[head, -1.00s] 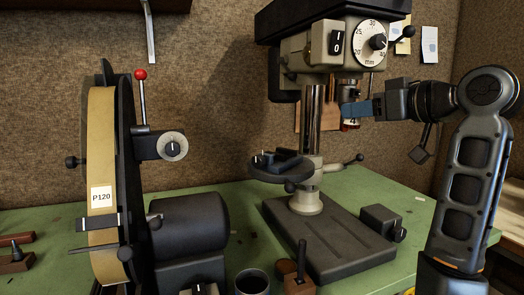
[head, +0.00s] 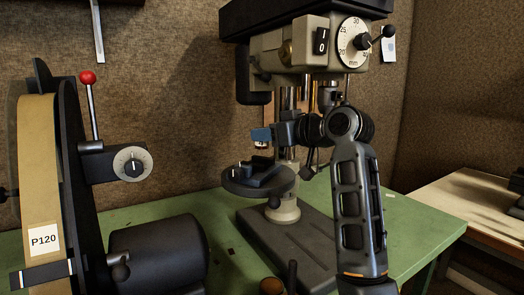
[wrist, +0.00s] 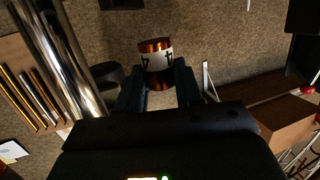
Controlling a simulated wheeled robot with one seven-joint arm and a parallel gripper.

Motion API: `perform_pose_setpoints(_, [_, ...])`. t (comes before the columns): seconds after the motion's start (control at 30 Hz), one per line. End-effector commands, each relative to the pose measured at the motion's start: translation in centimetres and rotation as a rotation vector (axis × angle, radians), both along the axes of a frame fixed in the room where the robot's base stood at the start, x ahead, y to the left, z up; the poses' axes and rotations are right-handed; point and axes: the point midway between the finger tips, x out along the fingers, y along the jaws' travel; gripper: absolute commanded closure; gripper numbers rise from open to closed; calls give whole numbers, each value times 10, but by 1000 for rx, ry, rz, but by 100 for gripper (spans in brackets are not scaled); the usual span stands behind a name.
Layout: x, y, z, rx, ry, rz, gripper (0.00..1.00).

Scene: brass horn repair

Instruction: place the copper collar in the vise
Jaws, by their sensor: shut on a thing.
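The copper collar (wrist: 156,46) is a short copper cylinder with a white band marked 4. My gripper (wrist: 158,74) is shut on it, with one blue finger on each side in the wrist view. In the head view my gripper (head: 263,136) reaches in from the right, and only a small pale part of the collar (head: 262,145) shows below the fingers. The dark vise (head: 262,172) sits on the round drill press table (head: 242,184). The collar is above the vise with a gap between them. The vise jaws are too small to make out clearly.
The drill press head (head: 292,45) hangs above, with its chuck (head: 331,95) near my arm. Its steel column (head: 290,100) stands behind my gripper. A belt sander (head: 42,170) with a red-knobbed lever (head: 88,78) is at left. The green bench (head: 410,220) is clear at right.

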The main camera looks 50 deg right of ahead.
Motion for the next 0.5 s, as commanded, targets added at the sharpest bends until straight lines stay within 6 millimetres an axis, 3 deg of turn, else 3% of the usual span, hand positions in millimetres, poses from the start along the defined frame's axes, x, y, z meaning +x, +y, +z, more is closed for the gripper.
perform_pose_setpoints(0.27, [14, 2, -14, 1, 1, 0, 99])
perform_pose_setpoints(0.5, [13, 2, -45, 2, 2, 0, 99])
